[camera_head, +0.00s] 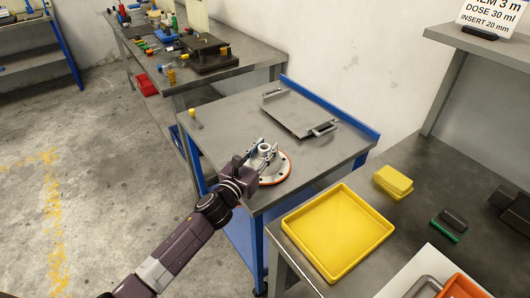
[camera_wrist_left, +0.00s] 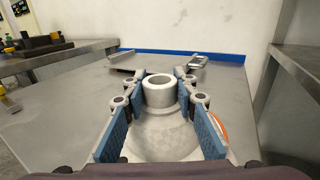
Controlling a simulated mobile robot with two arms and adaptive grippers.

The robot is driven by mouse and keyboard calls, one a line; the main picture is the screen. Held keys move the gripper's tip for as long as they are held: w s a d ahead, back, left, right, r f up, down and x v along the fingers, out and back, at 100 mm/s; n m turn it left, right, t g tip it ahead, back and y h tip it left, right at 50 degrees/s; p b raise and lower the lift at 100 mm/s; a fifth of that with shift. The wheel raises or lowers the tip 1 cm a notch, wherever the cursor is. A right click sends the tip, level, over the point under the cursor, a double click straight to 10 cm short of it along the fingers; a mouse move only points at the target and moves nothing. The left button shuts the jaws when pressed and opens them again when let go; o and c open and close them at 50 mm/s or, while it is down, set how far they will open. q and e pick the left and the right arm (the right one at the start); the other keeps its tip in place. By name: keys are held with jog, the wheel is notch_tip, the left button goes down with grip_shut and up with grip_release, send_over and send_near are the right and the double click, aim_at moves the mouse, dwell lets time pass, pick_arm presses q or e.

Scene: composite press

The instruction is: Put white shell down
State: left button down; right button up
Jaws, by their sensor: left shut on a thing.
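The white shell (camera_head: 275,176) is a round, flanged piece with an orange rim and a raised collar on top. It is over the near part of the blue-framed grey table and looks close to the tabletop; I cannot tell whether it touches. My left gripper (camera_head: 257,157) is shut on it from the near left. In the left wrist view the shell's collar (camera_wrist_left: 159,91) stands upright between the two blue finger pads of my left gripper (camera_wrist_left: 160,125), with part of the orange rim at the right. The fingers hide part of the shell. My right gripper is not in view.
A yellow tray (camera_head: 338,228) and yellow blocks (camera_head: 393,181) are on the right bench. The table's middle is clear.

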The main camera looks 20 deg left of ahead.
pick_arm(q)
jog(key=shift+f, duration=0.25)
jog(key=shift+f, duration=0.2)
jog(key=c, duration=1.8)
grip_release()
jog(key=shift+c, duration=0.2)
jog(key=o, duration=0.3)
jog(key=shift+r, duration=0.1)
